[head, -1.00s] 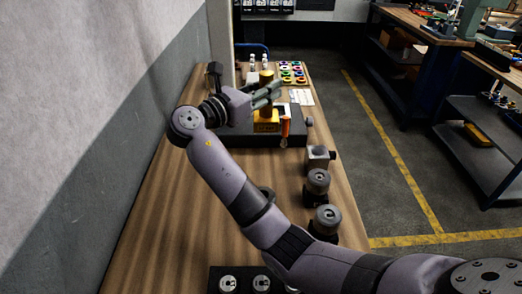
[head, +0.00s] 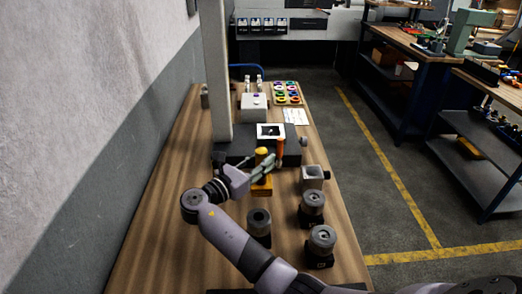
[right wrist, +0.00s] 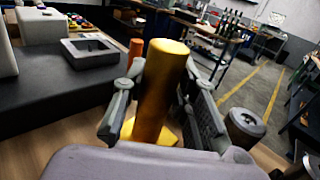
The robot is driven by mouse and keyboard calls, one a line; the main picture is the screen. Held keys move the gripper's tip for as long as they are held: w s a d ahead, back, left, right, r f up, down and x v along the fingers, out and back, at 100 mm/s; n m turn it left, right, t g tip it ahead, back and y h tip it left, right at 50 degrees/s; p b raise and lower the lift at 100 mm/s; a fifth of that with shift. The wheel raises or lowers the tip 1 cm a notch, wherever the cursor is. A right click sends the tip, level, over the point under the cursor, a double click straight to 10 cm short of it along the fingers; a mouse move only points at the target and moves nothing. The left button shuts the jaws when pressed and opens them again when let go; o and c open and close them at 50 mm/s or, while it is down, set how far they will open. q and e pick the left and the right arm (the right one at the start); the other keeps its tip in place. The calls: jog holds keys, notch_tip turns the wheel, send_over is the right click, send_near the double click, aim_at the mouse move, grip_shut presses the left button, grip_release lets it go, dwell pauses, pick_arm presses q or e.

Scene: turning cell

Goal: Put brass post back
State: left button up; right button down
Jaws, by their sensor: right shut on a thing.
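The brass post (head: 262,155) is a golden upright cylinder with a wider yellow foot (head: 262,187) below it. My right gripper (head: 265,166) is shut around its upper part, in front of the black plinth (head: 228,154). In the right wrist view the brass post (right wrist: 162,85) stands between the two fingers, with the yellow foot partly hidden. Whether the foot touches the table cannot be told. A pale square frame with a dark opening (head: 262,127) sits on the plinth; it also shows in the wrist view (right wrist: 75,50). My left gripper is not in view.
An orange-handled item (head: 281,148) stands close behind the gripper. A grey block with a hole (head: 313,176) and dark round parts (head: 312,203) (head: 321,240) (head: 259,222) stand nearer. A pale column (head: 216,70) rises at left. Bare wood (head: 165,190) lies left.

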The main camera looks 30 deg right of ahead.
jog(key=shift+f, duration=2)
jog(key=c, duration=1.7)
grip_release()
jog(key=shift+s+f, duration=0.1)
jog(key=shift+f, duration=0.15)
jog(key=o, duration=0.4)
jog(key=shift+a+r, duration=0.1)
